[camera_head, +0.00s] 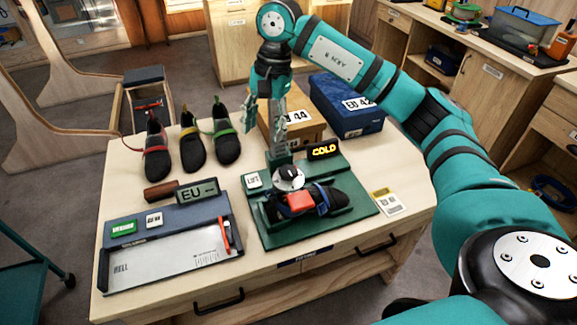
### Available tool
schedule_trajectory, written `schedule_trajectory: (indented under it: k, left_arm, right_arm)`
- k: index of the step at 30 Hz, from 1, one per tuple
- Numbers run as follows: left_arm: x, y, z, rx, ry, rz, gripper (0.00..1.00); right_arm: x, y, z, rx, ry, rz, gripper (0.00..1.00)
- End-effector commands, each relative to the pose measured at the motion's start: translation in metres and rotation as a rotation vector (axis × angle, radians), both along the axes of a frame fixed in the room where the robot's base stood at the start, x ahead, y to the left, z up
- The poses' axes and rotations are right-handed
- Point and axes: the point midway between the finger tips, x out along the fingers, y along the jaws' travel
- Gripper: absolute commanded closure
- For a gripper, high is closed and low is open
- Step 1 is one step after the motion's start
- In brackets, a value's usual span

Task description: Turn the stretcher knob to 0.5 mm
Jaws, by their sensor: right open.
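The stretcher stands on a green base (324,228) at the front right of the workbench. Its knob (289,173) is a dark grip on a pale round dial; the dial's marks are too small to read. A dark shoe (326,198) with a red-orange block (300,202) and blue strap lies on the base below it. A small display (324,150) behind reads "COLD". My right gripper (266,135) points down, open and empty, above and behind the knob, apart from it. My left gripper is out of view.
A measuring tray (170,259) with an "EU" display (197,191) fills the front left. Several climbing shoes (193,149) stand behind it. An orange-brown box (290,128) and a blue box (347,106) stand at the back. A small card (387,202) lies right of the base.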

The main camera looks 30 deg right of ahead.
Motion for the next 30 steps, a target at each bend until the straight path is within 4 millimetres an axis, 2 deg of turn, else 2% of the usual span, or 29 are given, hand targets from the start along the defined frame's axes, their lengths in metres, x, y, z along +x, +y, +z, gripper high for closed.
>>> schedule_trajectory:
  k: [1, 3, 6, 8, 14, 24, 30]
  left_arm:
    - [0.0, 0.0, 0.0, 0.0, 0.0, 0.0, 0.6]
    - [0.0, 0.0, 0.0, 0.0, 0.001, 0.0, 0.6]
    - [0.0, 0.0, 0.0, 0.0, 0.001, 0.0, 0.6]
    - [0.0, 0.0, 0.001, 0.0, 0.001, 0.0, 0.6]
    - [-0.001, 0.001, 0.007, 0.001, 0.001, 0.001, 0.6]
    - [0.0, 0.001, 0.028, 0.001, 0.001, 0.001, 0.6]
    - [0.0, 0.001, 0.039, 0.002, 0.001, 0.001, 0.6]
  right_arm:
    - [-0.002, -0.022, 0.011, -0.07, 0.004, -0.003, 0.46]
    - [-0.005, -0.042, 0.019, -0.14, 0.018, -0.001, 0.46]
    - [-0.009, -0.055, 0.023, -0.184, 0.031, -0.001, 0.46]
    - [-0.009, -0.057, 0.019, -0.192, 0.035, -0.001, 0.46]
    - [-0.01, -0.056, -0.012, -0.19, 0.04, -0.001, 0.46]
    - [-0.011, -0.055, -0.086, -0.187, 0.039, -0.001, 0.46]
    - [-0.011, -0.055, -0.123, -0.187, 0.038, 0.0, 0.46]
